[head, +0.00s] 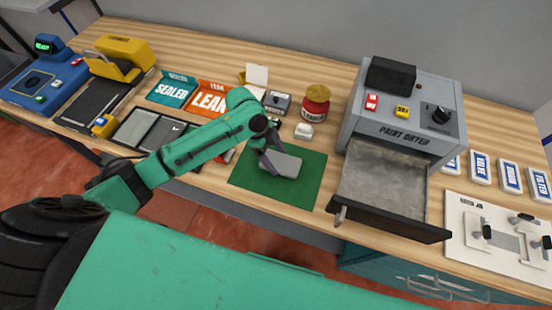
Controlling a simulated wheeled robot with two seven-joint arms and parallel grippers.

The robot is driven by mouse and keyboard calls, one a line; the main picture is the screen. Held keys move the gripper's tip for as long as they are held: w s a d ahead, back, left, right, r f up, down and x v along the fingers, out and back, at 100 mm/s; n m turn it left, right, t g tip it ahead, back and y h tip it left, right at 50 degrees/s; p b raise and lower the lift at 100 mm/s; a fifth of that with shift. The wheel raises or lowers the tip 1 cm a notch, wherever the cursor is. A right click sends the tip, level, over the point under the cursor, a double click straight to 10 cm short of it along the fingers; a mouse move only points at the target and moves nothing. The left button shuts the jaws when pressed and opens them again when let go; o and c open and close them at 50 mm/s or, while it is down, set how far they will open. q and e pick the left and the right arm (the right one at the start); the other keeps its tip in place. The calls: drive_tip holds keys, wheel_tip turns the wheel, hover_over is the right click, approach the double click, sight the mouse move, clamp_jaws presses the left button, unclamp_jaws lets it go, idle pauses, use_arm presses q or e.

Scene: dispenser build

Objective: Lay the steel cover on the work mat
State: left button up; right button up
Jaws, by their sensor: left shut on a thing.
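The work mat is a dark green rectangle (310,177) on the wooden bench, left of the paint dryer. The steel cover (283,164) is a small grey plate with rounded corners, over the middle of the mat. My left gripper (270,158) is shut on the left part of the cover, its dark fingers hiding that edge. I cannot tell whether the cover touches the mat or hangs just above it. My right gripper does not show.
The paint dryer (405,118) stands right of the mat, its drawer (385,190) pulled out toward the front edge. A red jar (316,105) and a small white block (304,131) stand behind the mat. Signs reading SEALED (172,90) and LEAK (211,97) lie further left. A white fixture board (485,262) is far right.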

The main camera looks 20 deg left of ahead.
use_arm(q)
drive_tip(key=shift+s+f, duration=0.2)
drive_tip(key=shift+f, duration=0.85)
drive_tip(key=shift+w, duration=0.1)
drive_tip(key=o, duration=1.3)
drive_tip(key=shift+f, duration=0.1)
drive_tip(key=b+v, duration=0.1)
drive_tip(key=v, duration=1.1)
